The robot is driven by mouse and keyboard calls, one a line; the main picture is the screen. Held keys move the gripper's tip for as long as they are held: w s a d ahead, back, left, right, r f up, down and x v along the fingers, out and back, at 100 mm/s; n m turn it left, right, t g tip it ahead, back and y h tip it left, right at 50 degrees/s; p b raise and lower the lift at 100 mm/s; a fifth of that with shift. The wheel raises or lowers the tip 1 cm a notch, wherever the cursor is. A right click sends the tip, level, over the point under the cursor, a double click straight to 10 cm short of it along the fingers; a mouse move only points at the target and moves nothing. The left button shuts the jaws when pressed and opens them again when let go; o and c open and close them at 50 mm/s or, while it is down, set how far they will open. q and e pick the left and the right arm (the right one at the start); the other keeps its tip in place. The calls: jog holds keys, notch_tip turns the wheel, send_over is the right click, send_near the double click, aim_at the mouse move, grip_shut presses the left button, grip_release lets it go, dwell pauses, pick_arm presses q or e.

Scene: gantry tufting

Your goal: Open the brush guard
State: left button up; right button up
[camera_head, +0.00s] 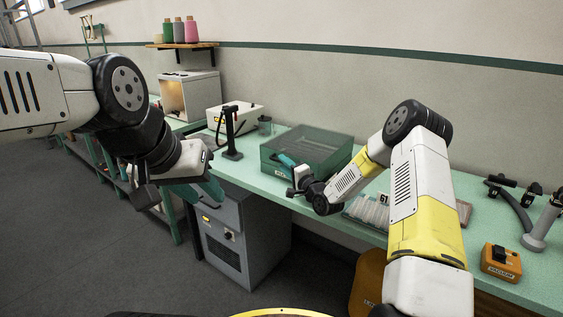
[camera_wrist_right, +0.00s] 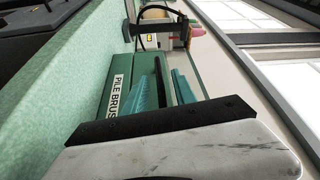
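The brush guard is a see-through dark green box cover (camera_head: 318,143) on the green bench in the head view. In the right wrist view, its unit (camera_wrist_right: 104,78) carries a white label reading "PILE BRUS…", partly cut off. My right gripper (camera_head: 284,160) is at the guard's front left in the head view. Its two teal fingers (camera_wrist_right: 163,92) stand apart in the wrist view, with a dark strip between them; whether they touch the guard is unclear. The guard looks closed. My left gripper (camera_head: 212,191) hangs in front of the bench, away from the guard; its opening is hidden.
A black post-like stand (camera_head: 232,140) and a white machine (camera_head: 235,117) are left of the guard. A pale tray (camera_head: 368,212) lies to its right, partly behind my right arm. An orange vacuum switch box (camera_head: 501,262) is at the right. A grey cabinet (camera_head: 243,240) stands below.

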jog(key=shift+x, duration=1.2)
grip_shut()
dwell(0.6)
